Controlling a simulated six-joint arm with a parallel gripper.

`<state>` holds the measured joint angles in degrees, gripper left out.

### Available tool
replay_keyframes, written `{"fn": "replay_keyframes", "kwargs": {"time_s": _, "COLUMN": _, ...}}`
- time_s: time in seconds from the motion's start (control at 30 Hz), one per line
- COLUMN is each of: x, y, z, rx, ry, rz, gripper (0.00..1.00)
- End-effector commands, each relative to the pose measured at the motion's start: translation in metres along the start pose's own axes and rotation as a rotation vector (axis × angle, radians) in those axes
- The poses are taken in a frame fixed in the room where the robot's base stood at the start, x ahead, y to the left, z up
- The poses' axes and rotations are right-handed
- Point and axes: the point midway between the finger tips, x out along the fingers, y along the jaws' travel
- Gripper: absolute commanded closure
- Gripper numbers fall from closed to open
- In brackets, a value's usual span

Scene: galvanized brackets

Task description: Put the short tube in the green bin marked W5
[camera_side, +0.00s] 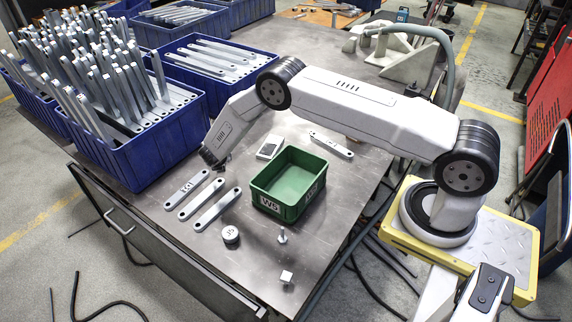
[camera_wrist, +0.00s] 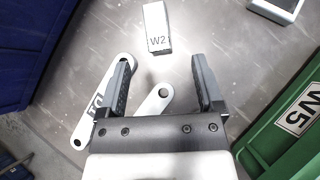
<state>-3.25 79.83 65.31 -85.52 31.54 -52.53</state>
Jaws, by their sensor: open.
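The green bin (camera_side: 262,187) stands on the bench with a W5 label on its side, and its inside looks empty. It also shows at the right edge of the wrist view (camera_wrist: 265,146). A short pale rectangular piece (camera_wrist: 157,24) marked W2 lies beyond my fingertips in the wrist view. In the side view my gripper (camera_side: 211,158) hangs left of the bin, near the flat bars.
Flat bars (camera_side: 217,209) lie left of the bin and another bar (camera_side: 331,145) behind it. Tall-walled blue crates (camera_side: 150,170) stand left.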

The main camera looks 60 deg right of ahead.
Motion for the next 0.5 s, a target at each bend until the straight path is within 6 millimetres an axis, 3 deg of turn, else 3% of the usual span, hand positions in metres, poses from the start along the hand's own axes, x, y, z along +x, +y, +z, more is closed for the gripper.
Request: {"fn": "replay_keyframes", "kwargs": {"time_s": 0.5, "x": 0.015, "y": 0.003, "z": -0.005, "rx": -0.064, "ry": -0.022, "rz": 0.01, "gripper": 0.15}}
